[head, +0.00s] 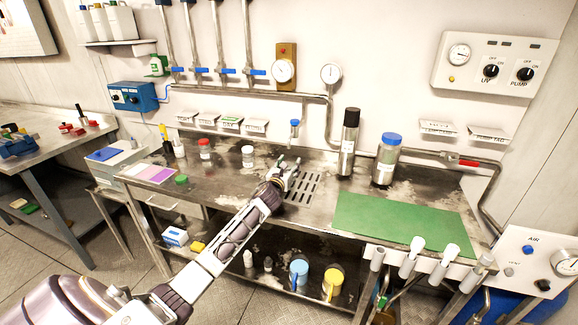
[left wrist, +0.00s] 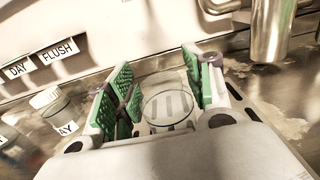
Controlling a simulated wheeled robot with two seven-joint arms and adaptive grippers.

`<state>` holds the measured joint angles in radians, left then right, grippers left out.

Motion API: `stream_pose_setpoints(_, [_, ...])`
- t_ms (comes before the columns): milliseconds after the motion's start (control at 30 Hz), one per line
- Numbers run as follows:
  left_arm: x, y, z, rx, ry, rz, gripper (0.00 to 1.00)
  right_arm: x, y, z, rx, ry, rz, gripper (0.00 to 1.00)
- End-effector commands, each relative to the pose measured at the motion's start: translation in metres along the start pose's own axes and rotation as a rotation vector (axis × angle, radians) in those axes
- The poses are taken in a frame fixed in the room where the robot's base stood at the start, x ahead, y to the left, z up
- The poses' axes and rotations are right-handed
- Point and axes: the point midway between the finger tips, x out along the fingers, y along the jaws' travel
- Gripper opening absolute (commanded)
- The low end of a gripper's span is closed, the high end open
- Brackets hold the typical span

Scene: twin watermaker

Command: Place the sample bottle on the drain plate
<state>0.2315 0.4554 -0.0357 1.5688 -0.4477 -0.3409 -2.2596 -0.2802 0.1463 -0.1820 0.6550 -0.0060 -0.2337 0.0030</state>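The drain plate (head: 301,190) is the slotted patch in the steel bench top. My left gripper (head: 289,161) is over its back left part with its fingers spread. In the left wrist view, its green-padded fingers (left wrist: 164,92) stand either side of a clear round thing (left wrist: 168,106), which looks like the sample bottle seen from above. Slots show through it. The pads look slightly apart from it. Its height over the plate is hard to judge, and the head view does not show it clearly. My right gripper is out of view.
A tall black-capped bottle (head: 348,145) and a wide blue-capped bottle (head: 385,162) stand right of the plate, by a green mat (head: 400,219). A white-lidded jar (head: 248,157) stands to the left. A small blue-topped item (head: 294,130) is behind the gripper. Pipes run along the wall.

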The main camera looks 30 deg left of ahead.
Motion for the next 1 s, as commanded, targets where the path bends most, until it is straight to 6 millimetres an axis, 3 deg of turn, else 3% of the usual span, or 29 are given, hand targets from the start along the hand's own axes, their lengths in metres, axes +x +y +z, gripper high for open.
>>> stream_pose_setpoints(267, [0.000,0.000,0.000,0.001,0.000,0.000,0.66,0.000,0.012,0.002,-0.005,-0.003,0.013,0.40])
stream_pose_setpoints(567, [0.000,0.000,0.004,0.001,0.000,0.000,0.66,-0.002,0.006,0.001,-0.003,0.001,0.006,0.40])
stream_pose_setpoints(1000, [-0.029,0.000,0.002,0.003,0.001,0.000,0.66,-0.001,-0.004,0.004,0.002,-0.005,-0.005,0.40])
